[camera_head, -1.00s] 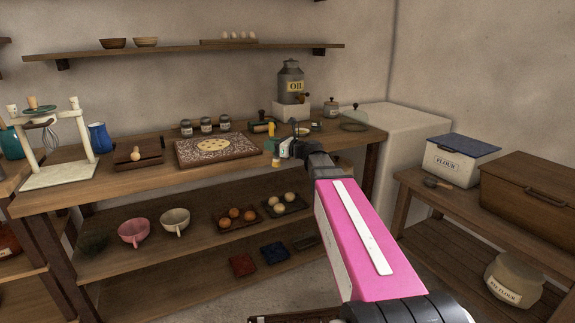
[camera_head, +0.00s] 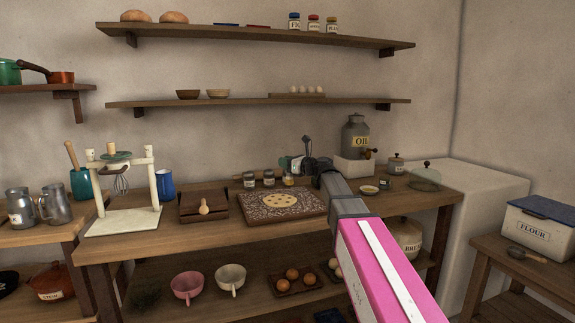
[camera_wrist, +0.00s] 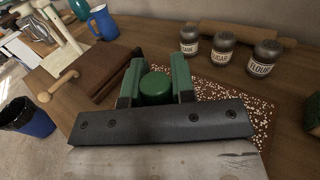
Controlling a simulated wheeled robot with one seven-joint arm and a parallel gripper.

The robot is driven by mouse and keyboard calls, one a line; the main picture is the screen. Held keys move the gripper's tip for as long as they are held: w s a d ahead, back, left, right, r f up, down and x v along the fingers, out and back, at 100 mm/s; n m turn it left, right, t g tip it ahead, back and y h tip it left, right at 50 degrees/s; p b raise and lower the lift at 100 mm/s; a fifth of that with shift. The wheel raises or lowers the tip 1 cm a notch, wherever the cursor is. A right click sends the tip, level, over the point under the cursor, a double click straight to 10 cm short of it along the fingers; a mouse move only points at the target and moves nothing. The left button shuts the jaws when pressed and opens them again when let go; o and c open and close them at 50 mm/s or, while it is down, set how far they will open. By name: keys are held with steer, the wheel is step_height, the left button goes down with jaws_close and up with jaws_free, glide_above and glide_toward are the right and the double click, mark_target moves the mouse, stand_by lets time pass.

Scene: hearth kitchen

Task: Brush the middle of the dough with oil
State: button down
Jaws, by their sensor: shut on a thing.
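The dough (camera_head: 268,201) is a pale flat round with darker spots, lying on a dark board (camera_head: 312,209) dusted with white. My gripper (camera_head: 298,163) is above the back right part of the board. In the wrist view its green fingers (camera_wrist: 156,68) are shut on a green round-ended handle (camera_wrist: 156,88), apparently the brush. A small yellowish tip (camera_head: 289,180) shows below the gripper in the head view. The dough is hidden in the wrist view; only the speckled board (camera_wrist: 262,118) shows. A small dish with yellow contents (camera_head: 369,190) stands right of the board.
Labelled jars (camera_head: 249,180) stand behind the board. The oil can (camera_head: 356,138) stands on a white block at the back right. A wooden box (camera_head: 204,205) and a white stand (camera_head: 152,185) are to the left. A shelf (camera_head: 260,101) runs above the counter.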

steer(key=shift+f, duration=2.85)
steer(key=shift+f, duration=1)
steer(key=shift+w+a, duration=0.4)
steer(key=shift+w, duration=0.8)
steer(key=shift+w+a, duration=0.35)
steer(key=shift+w, duration=0.85)
steer(key=shift+w+a, duration=0.4)
steer(key=shift+w, duration=0.8)
steer(key=c, duration=1.9)
jaws_free()
steer(key=shift+s+d+f, duration=0.1)
steer(key=shift+s+d, duration=0.1)
steer(key=shift+s, duration=0.5)
steer(key=shift+s+d, duration=0.25)
steer(key=shift+s, duration=0.45)
steer(key=shift+s+d+f, duration=0.1)
steer(key=shift+s+d, duration=0.1)
steer(key=shift+s, duration=0.5)
